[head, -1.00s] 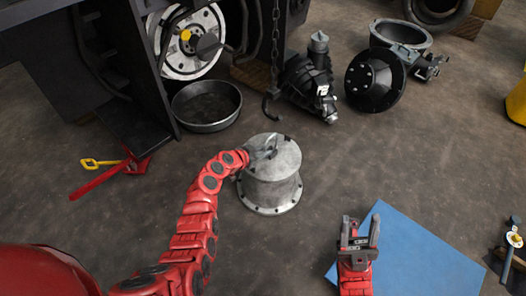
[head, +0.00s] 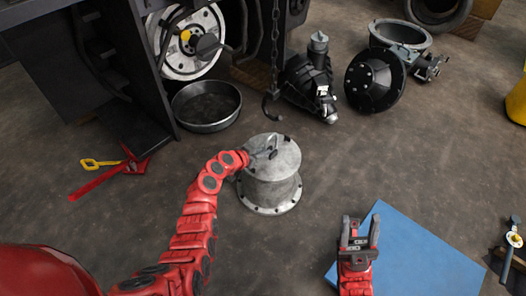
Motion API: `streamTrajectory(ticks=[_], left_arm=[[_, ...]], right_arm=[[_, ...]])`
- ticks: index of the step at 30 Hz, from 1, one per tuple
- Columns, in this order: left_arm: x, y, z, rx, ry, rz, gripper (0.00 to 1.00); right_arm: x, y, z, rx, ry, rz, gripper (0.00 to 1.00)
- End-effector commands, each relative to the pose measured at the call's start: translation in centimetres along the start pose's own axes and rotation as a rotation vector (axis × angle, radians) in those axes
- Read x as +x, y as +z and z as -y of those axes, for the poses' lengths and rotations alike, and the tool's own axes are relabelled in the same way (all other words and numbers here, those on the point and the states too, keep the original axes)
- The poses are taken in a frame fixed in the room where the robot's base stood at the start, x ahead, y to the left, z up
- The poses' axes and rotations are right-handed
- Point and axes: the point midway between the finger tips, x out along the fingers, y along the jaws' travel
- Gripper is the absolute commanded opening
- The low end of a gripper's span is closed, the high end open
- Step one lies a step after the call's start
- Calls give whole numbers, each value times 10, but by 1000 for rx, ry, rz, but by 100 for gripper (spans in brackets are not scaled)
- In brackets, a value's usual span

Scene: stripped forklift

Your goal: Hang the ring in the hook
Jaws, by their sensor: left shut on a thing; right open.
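A dark hook (head: 271,108) hangs on a chain (head: 275,50) behind the grey metal cylinder (head: 271,185). The cylinder stands upright on the floor, with a wide flange at its base. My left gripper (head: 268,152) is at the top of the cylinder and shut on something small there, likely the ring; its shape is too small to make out. The hook hangs just beyond the cylinder's top, apart from the gripper. My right gripper (head: 360,230) is open and empty over the blue mat (head: 415,262).
A dark round pan (head: 207,106) lies left of the hook, near the forklift body (head: 125,70). Dark machine parts (head: 312,85) and a round black cover (head: 375,80) lie to the right. A red tool (head: 105,180) lies at left. Floor right of the cylinder is free.

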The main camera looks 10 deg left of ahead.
Motion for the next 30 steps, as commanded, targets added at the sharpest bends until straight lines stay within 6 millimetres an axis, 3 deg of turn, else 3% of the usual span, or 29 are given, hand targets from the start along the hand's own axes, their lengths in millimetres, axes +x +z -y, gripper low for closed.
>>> streamTrajectory(ticks=[30], left_arm=[[-6, -12, 1, 0, -2, -2, 0]], right_arm=[[4, 0, -1, 0, 0, 0, 50]])
